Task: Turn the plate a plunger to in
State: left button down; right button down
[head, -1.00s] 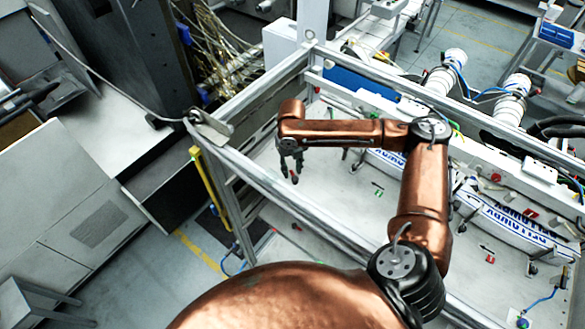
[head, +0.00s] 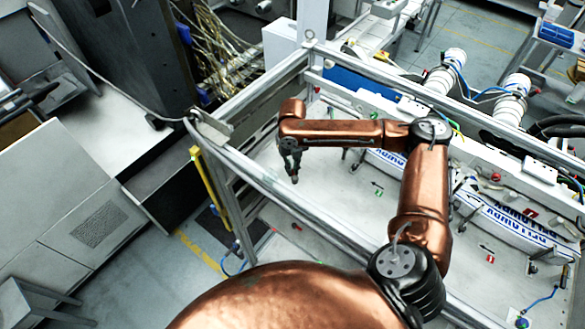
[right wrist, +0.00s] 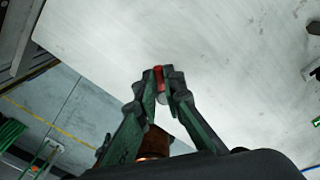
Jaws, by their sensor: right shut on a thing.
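My right gripper (head: 290,165) points down over the pale plate (head: 335,215) inside the metal frame. Its fingers are shut on a small red plunger (head: 294,179), of which only the tip shows in the head view. In the right wrist view the dark fingertips (right wrist: 162,84) close on both sides of the red plunger (right wrist: 158,74), with a light grey part just below it. The fingers hide much of it, and I cannot tell whether it is in or out. My left gripper is in neither view.
Metal frame rails (head: 290,195) run close beside my right arm. Printed white and blue packs (head: 505,225) lie at the right. Other small red pieces (head: 490,258) and a green tag (head: 377,190) sit on the plate. Between them the plate is mostly bare.

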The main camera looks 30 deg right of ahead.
jog(key=m, duration=0.2)
jog(key=d+m, duration=0.1)
jog(key=shift+s+m, duration=0.15)
jog(key=shift+m, duration=0.25)
jog(key=m, duration=0.3)
jog(key=shift+s+d+m, duration=0.3)
jog(key=shift+m, duration=0.1)
jog(key=m, duration=0.3)
jog(key=shift+s+d+m, duration=0.25)
jog(key=shift+s+m, duration=0.05)
jog(key=shift+s, duration=0.05)
jog(key=m, duration=0.1)
jog(key=s+m, duration=0.1)
jog(key=m, duration=0.1)
jog(key=shift+d, duration=0.1)
jog(key=m, duration=0.4)
jog(key=shift+s, duration=0.4)
jog(key=m, duration=0.3)
jog(key=shift+s+a+m, duration=0.25)
jog(key=shift+s+m, duration=0.1)
jog(key=shift+m, duration=0.05)
jog(key=m, duration=0.4)
jog(key=shift+s+a, duration=0.4)
jog(key=shift+s+a+r+m, duration=0.1)
jog(key=shift+a+m, duration=0.05)
jog(key=shift+m, duration=0.6)
jog(key=shift+a+m, duration=0.1)
jog(key=shift+m, duration=0.65)
